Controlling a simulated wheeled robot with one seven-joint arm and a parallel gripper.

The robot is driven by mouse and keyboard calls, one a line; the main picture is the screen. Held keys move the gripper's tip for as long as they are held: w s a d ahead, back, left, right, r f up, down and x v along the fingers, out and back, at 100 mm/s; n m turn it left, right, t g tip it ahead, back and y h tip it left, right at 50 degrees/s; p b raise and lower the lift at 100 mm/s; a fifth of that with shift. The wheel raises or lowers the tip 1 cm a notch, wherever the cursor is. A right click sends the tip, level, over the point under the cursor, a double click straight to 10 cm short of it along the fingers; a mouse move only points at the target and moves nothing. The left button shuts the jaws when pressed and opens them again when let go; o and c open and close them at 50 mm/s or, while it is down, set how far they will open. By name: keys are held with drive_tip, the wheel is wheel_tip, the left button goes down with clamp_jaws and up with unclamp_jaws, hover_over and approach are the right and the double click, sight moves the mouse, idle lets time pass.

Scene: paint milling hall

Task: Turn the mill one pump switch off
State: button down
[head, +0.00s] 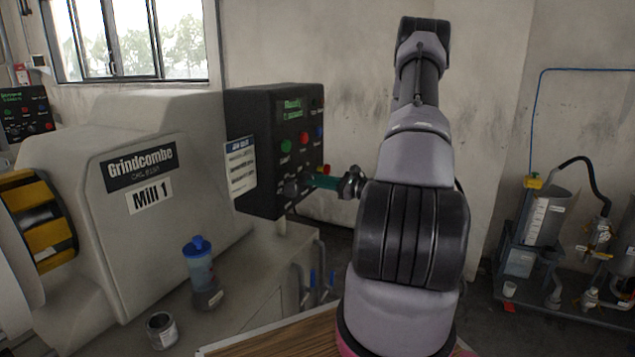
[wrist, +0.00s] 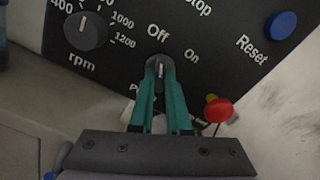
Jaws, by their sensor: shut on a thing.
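The Mill 1 control panel (head: 262,150) is a dark box on the side of the grey mill. In the wrist view the pump switch (wrist: 159,68) is a small dark knob with a light pointer line, below the words Off and On. The label beneath it is mostly hidden by my fingers. The pointer looks near upright, closer to Off than On. My gripper (wrist: 160,75) has green fingers shut on the switch from both sides. In the head view my gripper (head: 318,181) reaches the lower part of the panel from the right.
In the wrist view an rpm dial (wrist: 86,30) is left of the switch, a blue Reset button (wrist: 280,25) upper right, and a red knob (wrist: 218,110) close right of my fingers. A blue-lidded bottle (head: 200,264) and a can (head: 161,330) stand on the ledge below.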

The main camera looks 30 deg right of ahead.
drive_tip(key=shift+n, duration=0.5)
drive_tip(key=c, duration=0.9)
unclamp_jaws()
drive_tip(key=shift+s+d, duration=0.1)
drive_tip(key=v, duration=1)
drive_tip(key=shift+s+d, duration=0.2)
drive_tip(key=shift+s, duration=0.05)
